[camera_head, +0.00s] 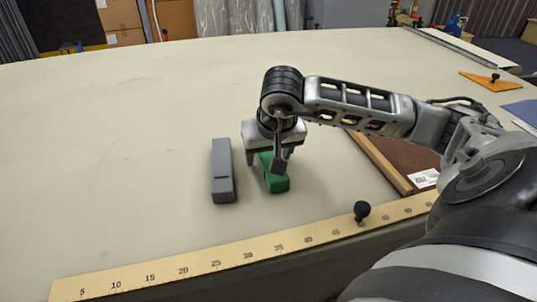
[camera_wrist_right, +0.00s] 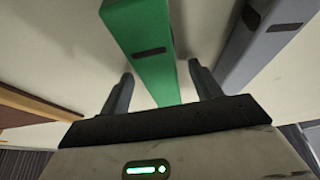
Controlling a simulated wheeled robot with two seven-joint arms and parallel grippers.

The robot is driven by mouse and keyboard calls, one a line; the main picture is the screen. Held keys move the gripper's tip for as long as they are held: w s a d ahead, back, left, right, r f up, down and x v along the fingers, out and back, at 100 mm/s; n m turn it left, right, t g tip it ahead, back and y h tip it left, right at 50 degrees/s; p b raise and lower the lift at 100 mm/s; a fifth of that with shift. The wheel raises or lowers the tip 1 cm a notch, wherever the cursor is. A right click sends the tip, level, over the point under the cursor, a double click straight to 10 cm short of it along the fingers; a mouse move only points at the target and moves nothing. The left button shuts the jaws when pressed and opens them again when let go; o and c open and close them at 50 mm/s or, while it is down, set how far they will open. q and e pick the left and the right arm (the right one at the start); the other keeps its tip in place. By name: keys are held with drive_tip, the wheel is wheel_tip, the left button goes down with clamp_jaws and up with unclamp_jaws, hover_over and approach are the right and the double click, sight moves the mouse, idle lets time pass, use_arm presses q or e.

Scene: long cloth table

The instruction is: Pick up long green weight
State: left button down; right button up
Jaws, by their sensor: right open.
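The long green weight (camera_head: 277,183) lies on the cloth table under my right gripper. It also shows in the right wrist view (camera_wrist_right: 145,35), running between the two fingers. My right gripper (camera_head: 267,163) is open, with its fingers on either side of the green weight. In the right wrist view the right gripper (camera_wrist_right: 160,85) shows a gap between each finger and the weight. The gripper body hides the far part of the weight in the head view. My left gripper is not in view.
A long grey weight (camera_head: 222,180) lies just left of the green one, close to a finger; it also shows in the wrist view (camera_wrist_right: 262,45). A ruler strip (camera_head: 215,262) with a black knob (camera_head: 362,210) runs along the front edge. A brown board (camera_head: 390,152) lies to the right. The table's left side is clear.

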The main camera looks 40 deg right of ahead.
drive_tip(key=shift+f, duration=0.1)
clamp_jaws()
drive_tip(key=shift+w, duration=0.1)
drive_tip(key=shift+r, duration=0.2)
